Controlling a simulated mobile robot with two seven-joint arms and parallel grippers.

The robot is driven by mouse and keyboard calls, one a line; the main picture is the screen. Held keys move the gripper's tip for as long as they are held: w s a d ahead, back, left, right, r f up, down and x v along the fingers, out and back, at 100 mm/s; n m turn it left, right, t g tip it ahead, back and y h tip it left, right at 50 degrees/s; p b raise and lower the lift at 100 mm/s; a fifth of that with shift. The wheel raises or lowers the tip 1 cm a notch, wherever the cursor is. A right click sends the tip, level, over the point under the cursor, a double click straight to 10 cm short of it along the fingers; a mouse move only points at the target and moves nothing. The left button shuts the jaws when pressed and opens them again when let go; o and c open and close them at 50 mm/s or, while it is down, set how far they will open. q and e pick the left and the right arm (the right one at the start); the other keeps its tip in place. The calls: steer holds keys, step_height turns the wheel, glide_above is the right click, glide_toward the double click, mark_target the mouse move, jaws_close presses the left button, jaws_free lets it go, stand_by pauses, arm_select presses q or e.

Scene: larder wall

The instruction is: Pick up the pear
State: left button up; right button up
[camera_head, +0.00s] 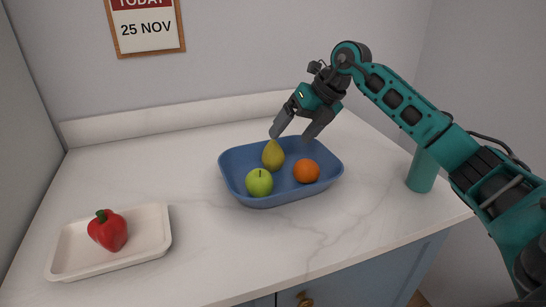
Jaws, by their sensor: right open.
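The yellow-green pear (273,156) stands upright in the blue tray (232,184), towards its back left. My right gripper (293,136) is above the back of the tray, pointing down. Its fingers are apart with nothing between them. The left finger is close above the pear's top; I cannot tell whether it touches. My left gripper is not in view.
A green apple (259,182) and an orange (306,171) share the blue tray with the pear. A white tray (152,241) with a red pepper (108,231) is at the left. A teal cylinder (422,172) stands at the right. The counter between the trays is clear.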

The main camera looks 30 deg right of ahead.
mark_target(279, 150)
steer(key=x, duration=0.8)
steer(key=shift+w+d+f, duration=0.1)
steer(key=shift+w+d, duration=0.15)
steer(key=shift+d, duration=0.05)
steer(key=c, duration=1.2)
